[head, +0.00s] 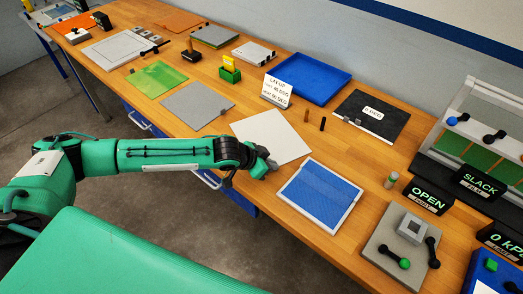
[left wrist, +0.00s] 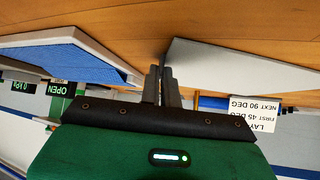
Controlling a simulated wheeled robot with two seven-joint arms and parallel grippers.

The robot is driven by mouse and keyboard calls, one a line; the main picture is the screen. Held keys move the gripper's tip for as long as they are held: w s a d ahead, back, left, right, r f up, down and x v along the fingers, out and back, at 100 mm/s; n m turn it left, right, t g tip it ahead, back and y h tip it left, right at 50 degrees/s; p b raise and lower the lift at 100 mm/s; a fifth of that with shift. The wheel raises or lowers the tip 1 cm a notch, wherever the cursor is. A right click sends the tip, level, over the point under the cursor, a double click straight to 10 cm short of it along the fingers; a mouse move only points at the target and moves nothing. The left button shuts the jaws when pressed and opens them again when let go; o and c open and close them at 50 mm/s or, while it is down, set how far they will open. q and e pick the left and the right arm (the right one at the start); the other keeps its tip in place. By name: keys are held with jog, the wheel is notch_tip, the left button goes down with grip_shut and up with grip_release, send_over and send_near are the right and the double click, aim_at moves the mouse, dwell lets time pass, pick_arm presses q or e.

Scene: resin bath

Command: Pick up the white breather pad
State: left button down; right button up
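The white breather pad (head: 275,130) appears as a pale square sheet lying on the wooden bench in the head view. In the left wrist view the pad (left wrist: 235,73) spreads to the right of the fingertips. My left gripper (head: 268,163) is at the pad's near edge, close to its lower corner. In the left wrist view its two dark fingers (left wrist: 161,68) are close together, with the pad's edge right at their tips. I cannot tell whether the pad is between them. My right gripper is not in view.
A blue panel with a white frame (head: 321,194) lies just right of the gripper. A grey sheet (head: 197,105) lies to the left. Behind the pad are the lay-up sign (head: 277,90), two small pegs and a blue tray (head: 308,78). Bare wood lies between them.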

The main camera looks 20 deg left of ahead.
pick_arm(q)
jog(key=shift+r, duration=0.15)
jog(key=shift+r, duration=0.2)
notch_tip(320, 180, up, 19)
jog(key=b, duration=0.2)
jog(key=shift+r+b, duration=0.2)
jog(key=shift+b, duration=0.1)
